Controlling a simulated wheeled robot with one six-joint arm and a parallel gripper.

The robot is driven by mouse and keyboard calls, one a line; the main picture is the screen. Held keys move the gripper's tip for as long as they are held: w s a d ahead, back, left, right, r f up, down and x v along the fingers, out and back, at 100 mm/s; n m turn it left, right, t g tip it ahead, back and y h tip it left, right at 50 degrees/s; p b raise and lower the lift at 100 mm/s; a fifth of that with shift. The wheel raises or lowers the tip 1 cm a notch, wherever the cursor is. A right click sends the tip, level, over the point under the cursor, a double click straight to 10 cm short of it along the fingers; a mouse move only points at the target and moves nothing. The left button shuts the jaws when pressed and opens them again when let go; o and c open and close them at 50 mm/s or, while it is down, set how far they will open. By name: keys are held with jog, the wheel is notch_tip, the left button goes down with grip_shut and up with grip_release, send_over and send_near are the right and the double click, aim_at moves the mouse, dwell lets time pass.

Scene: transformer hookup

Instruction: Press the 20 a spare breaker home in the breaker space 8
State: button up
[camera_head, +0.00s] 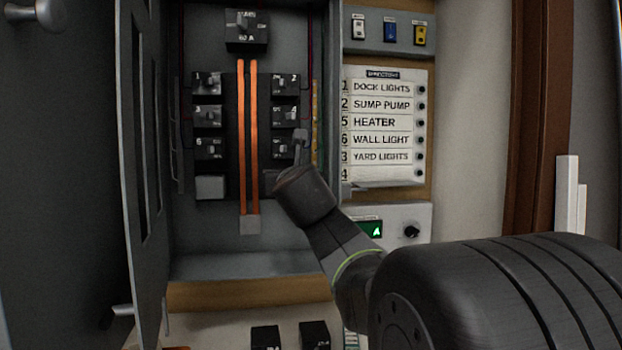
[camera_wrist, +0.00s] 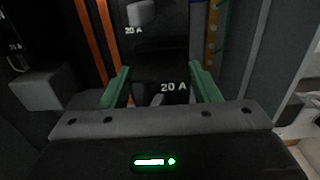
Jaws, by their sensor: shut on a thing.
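My gripper (camera_wrist: 163,78) has its two green fingers on either side of a black breaker marked 20 A (camera_wrist: 160,68) in the wrist view, and it is shut on it. The breaker is at the lower end of the right column, right of the copper bars, about level with the grey block across from it. In the head view my gripper (camera_head: 285,172) covers that lowest right place, breaker space 8, so the breaker and the space are mostly hidden. I cannot tell how deep the breaker sits. Another 20 A breaker (camera_wrist: 141,14) is directly above it.
The open panel box (camera_head: 300,265) holds several breakers beside orange bars (camera_head: 248,130) and a grey block (camera_head: 210,187) at lower left. Its door (camera_head: 140,180) stands open on the left. A label board (camera_head: 385,125) is at right. Two black breakers (camera_head: 265,337) lie below.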

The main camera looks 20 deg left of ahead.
jog(key=shift+x, duration=0.9)
jog(key=o, duration=1.1)
jog(key=shift+v, duration=2.5)
